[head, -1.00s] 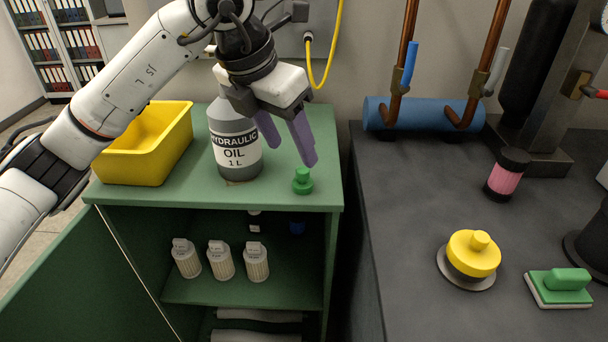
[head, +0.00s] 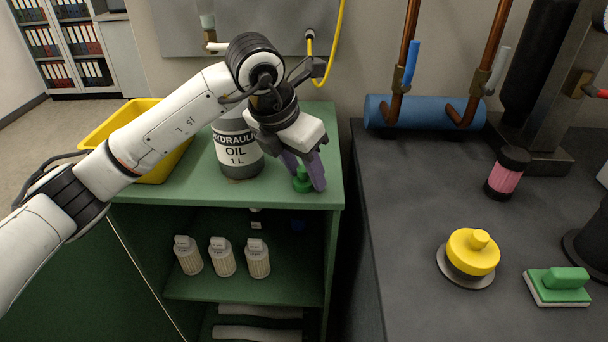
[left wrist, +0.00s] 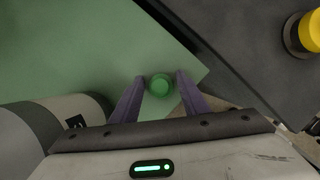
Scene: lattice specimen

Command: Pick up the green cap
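The green cap (head: 302,181) sits on the green cabinet top near its front right corner. My left gripper (head: 307,184) is over it, with its purple fingers reaching down on either side. In the left wrist view the cap (left wrist: 159,85) lies between the two open fingertips (left wrist: 160,82), with a small gap visible, narrower on the right. The cap appears to rest on the surface. My right gripper is not in view.
A hydraulic oil bottle (head: 236,150) stands just left of my gripper. A yellow bin (head: 172,165) is further left. Several white filters (head: 222,258) stand on the shelf below. The dark bench (head: 400,220) on the right holds a yellow-topped object (head: 472,252) and a green-handled block (head: 558,287).

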